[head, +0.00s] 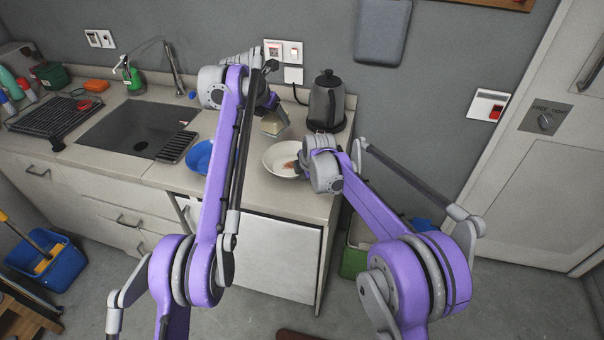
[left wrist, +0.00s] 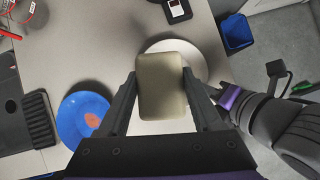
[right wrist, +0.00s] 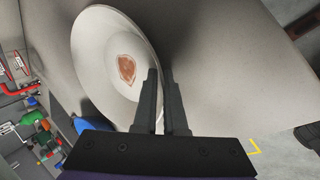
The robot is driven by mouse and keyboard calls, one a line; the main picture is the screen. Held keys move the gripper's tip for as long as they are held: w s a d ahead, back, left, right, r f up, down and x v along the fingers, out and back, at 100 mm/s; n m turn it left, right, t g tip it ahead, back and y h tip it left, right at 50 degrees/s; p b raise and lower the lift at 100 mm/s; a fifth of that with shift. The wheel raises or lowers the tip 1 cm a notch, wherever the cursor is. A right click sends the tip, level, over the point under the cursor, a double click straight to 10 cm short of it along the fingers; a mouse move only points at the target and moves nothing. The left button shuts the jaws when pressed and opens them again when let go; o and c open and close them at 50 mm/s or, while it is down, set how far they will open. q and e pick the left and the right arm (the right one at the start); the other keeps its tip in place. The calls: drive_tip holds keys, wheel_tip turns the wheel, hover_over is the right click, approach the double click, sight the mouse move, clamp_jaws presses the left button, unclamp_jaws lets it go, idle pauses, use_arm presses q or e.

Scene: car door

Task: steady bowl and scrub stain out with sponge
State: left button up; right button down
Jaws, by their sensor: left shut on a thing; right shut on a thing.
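A white bowl (head: 275,157) sits upright on the counter near its right end, with a reddish-brown stain (right wrist: 127,68) inside. My right gripper (right wrist: 161,78) is shut on the bowl's rim; in the head view its wrist hides that side of the bowl. My left gripper (head: 272,112) is shut on a tan sponge (left wrist: 161,86). The sponge (head: 274,124) is held up off the counter, apart from the bowl and toward its far side in the head view. In the left wrist view the sponge covers part of the bowl (left wrist: 200,62).
A dark kettle (head: 327,104) stands behind the bowl. A blue bowl (head: 199,157) with an orange mark (left wrist: 92,121) lies to the left, partly behind my left arm. The sink (head: 135,128) and a black rack (head: 55,116) are farther left. The counter's right edge is close.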

idle(0.4)
use_arm(q)
hover_over(291, 166)
wheel_tip(291, 166, down, 6)
drive_tip(key=shift+w+a+f, duration=0.1)
drive_tip(key=shift+a+f, duration=0.05)
drive_tip(key=shift+f, duration=4.35)
drive_tip(key=shift+f, duration=0.7)
drive_tip(key=shift+s+d, duration=0.25)
drive_tip(key=shift+d, duration=0.1)
drive_tip(key=shift+w+a, duration=0.5)
drive_tip(key=shift+a, duration=0.25)
